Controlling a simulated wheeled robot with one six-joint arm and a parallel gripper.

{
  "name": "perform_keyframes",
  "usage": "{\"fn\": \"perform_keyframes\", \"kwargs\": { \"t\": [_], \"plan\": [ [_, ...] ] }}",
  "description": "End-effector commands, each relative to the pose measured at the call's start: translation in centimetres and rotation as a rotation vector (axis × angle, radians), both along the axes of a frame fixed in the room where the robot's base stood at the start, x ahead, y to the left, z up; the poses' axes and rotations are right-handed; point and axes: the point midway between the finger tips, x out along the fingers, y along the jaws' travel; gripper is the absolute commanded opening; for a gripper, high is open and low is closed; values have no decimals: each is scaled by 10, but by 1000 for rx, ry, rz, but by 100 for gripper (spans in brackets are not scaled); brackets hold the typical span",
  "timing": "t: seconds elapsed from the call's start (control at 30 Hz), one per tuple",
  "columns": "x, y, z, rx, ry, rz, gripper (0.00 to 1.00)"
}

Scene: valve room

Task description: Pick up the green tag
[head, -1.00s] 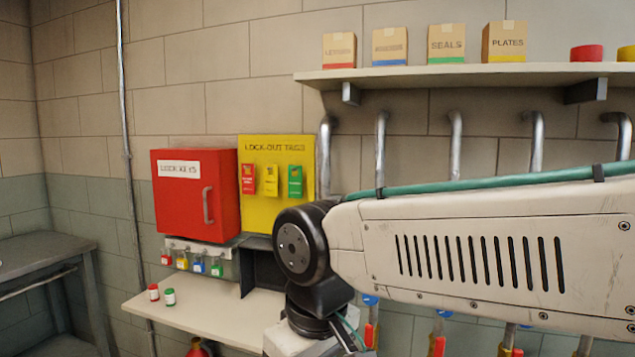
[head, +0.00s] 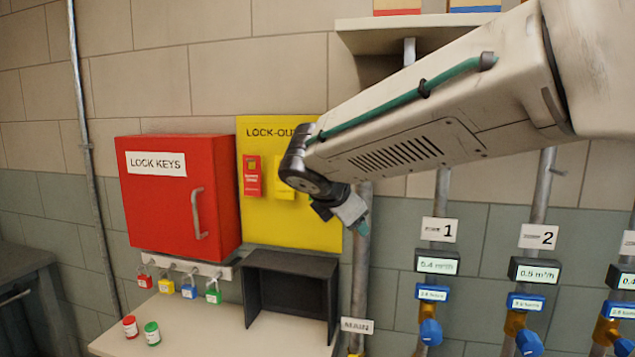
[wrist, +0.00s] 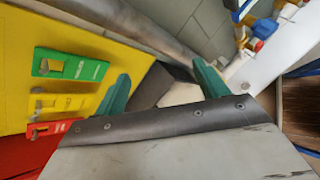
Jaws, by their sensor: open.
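The green tag (wrist: 68,66) hangs on the yellow lock-out board (wrist: 100,28) in the wrist view, above the yellow tag (wrist: 58,103) and the red tag (wrist: 50,127) in that picture. In the head view my arm hides the green tag; the red tag (head: 252,176) and part of the yellow tag (head: 284,178) show on the board (head: 290,236). My gripper (wrist: 160,85) has its two green fingers spread apart with nothing between them. It is beside the board, with the green tag off to its left in the wrist view. In the head view its fingers are only partly visible.
A red lock-keys box (head: 180,195) is left of the board, with several small padlocks (head: 188,288) hanging below. A black open box (head: 290,290) stands on the shelf (head: 225,330) beneath the board. Pipes with valves (head: 430,330) are at the right.

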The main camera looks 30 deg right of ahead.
Motion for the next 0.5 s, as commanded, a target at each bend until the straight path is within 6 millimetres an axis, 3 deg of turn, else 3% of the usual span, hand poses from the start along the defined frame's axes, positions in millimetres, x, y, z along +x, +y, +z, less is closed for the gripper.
{"fn": "perform_keyframes", "kwargs": {
  "t": [0.03, 0.1, 0.2, 0.33, 0.5],
  "plan": [
    [26, 1, 9, -115, 51, 109, 73],
    [56, 3, 23, -273, 116, 247, 73],
    [86, 8, 35, -438, 189, 381, 73],
    [107, 11, 42, -545, 237, 461, 73],
    [121, 1, 36, -563, 247, 475, 73]
  ]
}}
